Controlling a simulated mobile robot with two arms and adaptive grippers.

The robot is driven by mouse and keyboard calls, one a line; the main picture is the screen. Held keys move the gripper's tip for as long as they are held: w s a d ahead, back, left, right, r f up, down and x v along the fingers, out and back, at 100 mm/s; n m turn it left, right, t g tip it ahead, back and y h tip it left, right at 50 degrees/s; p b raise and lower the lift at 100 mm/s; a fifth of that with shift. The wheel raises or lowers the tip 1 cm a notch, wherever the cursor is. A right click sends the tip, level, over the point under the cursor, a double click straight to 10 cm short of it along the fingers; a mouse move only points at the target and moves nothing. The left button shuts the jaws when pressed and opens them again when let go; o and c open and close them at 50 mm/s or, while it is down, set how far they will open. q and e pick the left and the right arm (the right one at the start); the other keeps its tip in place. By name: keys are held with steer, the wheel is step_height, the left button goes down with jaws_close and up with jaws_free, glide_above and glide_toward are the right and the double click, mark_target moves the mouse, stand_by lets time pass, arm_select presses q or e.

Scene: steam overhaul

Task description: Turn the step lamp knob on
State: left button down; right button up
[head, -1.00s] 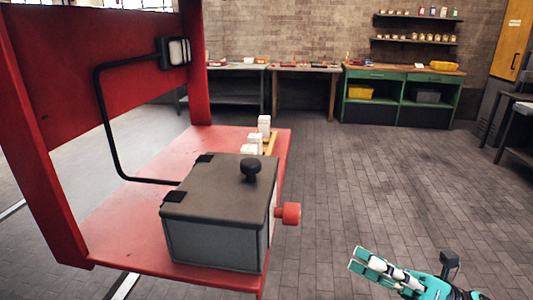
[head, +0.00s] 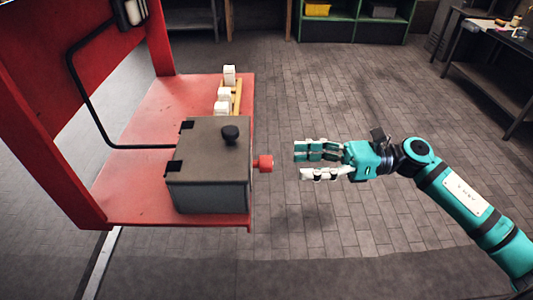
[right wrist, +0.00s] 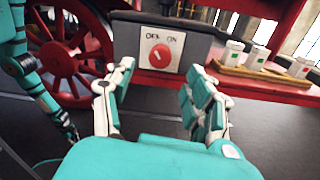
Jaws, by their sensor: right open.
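The step lamp knob (head: 264,163) is red and sticks out from the right side of a grey box (head: 208,190) with a dark lid. In the right wrist view the round red knob (right wrist: 161,56) sits on a white plate marked OFF and ON. Its pale pointer mark is too small to read surely. My right gripper (head: 299,164) is open and empty, level with the knob and a short gap to its right. In the right wrist view its fingers (right wrist: 158,98) frame the knob from below. My left arm shows at that view's left edge; its finger state is unclear.
The box stands on a red step (head: 150,205). A black pipe (head: 90,110) runs from the box up to a lamp (head: 132,12). The floor right of the step is clear.

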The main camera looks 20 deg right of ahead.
mark_target(267, 164)
steer(key=p+x, duration=0.2)
steer(key=x, duration=0.5)
steer(key=shift+w+a+r+p, duration=0.1)
steer(key=shift+a+p, duration=0.05)
steer(key=shift+p, duration=0.15)
steer(key=shift+w+a, duration=0.1)
steer(key=shift+a, duration=0.3)
jaws_close()
